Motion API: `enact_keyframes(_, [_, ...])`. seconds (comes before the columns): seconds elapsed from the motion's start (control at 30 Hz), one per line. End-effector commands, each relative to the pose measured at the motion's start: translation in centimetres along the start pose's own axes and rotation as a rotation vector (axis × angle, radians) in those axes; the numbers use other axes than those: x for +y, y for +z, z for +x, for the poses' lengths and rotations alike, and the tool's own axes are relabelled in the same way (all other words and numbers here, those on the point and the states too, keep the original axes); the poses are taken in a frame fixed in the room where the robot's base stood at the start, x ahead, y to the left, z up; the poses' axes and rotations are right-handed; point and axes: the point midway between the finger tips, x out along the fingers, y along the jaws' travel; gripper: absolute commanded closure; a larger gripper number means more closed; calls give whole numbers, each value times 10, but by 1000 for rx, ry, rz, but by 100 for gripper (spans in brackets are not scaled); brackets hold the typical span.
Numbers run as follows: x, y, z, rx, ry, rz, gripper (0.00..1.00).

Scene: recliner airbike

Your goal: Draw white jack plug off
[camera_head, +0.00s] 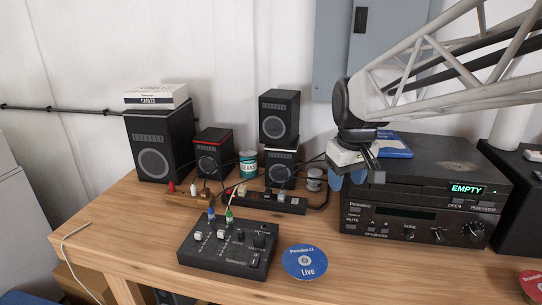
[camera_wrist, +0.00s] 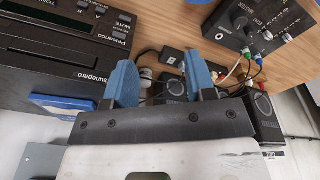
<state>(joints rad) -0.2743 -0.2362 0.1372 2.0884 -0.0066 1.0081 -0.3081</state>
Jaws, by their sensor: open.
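A small white peg-like plug (camera_head: 193,189) stands beside a red one (camera_head: 171,187) on a wooden block at the back left of the bench; I cannot tell for sure that it is the white jack plug. A blue plug (camera_head: 211,213) and a green plug (camera_head: 229,214) stand in the back of the black mixer (camera_head: 215,258). In the wrist view the mixer (camera_wrist: 262,22) is at the top right with coloured plugs and cables at its edge. My gripper (camera_head: 350,176) is open and empty, just left of the black stereo and well right of the plugs. Its blue fingers (camera_wrist: 163,78) stand apart.
Black speakers (camera_head: 160,150) stand along the wall. A power strip (camera_head: 275,202) with cables lies behind the mixer. A blue disc (camera_head: 304,262) lies right of it. The black stereo (camera_head: 410,212) fills the right. The wooden front is mostly clear.

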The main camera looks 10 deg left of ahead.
Motion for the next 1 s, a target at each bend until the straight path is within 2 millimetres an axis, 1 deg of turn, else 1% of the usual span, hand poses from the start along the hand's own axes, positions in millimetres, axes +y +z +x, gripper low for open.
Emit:
enact_keyframes(0.03, [-4,-16,3,-5,-4,-29,49])
enact_keyframes(0.1, [-10,-37,6,-10,-9,-70,49])
enact_keyframes(0.27, [-25,-83,14,-20,-19,-164,49])
enact_keyframes(0.4, [-42,-123,23,-28,-28,-245,49])
enact_keyframes(0.47, [-50,-140,28,-32,-32,-281,49])
enact_keyframes(0.6, [-71,-178,40,-42,-42,-362,49])
enact_keyframes(0.77, [-99,-221,56,-50,-52,-457,49])
enact_keyframes(0.9, [-126,-256,72,-58,-61,-538,49])
enact_keyframes(0.97, [-139,-270,80,-62,-65,-573,49])
enact_keyframes(1.0, [-148,-280,85,-65,-68,-597,49])
